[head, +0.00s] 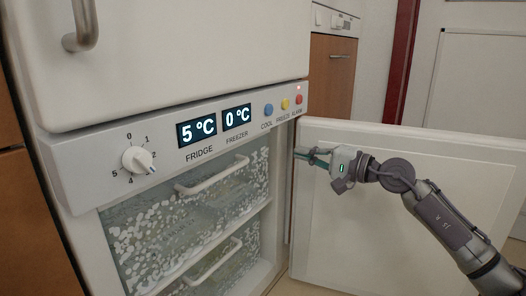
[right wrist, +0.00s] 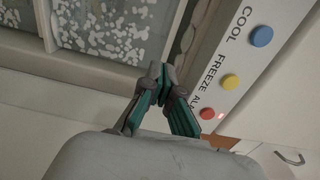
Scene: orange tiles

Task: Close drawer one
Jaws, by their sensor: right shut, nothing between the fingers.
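The freezer compartment holds two frosted clear drawers, one above the other. The upper drawer (head: 190,213) has a white bar handle (head: 212,178); the lower drawer (head: 240,262) has a similar one. I see no label telling which is drawer one, and I cannot tell how far either is pulled out. My right gripper (head: 300,153) is shut and empty, right of the drawers, by the opening's right edge and in front of the open door. In the right wrist view its fingertips (right wrist: 160,72) meet, with a frosted drawer (right wrist: 115,25) beyond at upper left. My left gripper is not in view.
The freezer door (head: 400,205) stands open to the right, behind my right arm. The control panel (head: 175,150) with a dial and colored buttons runs above the drawers. The closed upper fridge door (head: 180,60) is above it. A brown cabinet (head: 332,75) stands behind.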

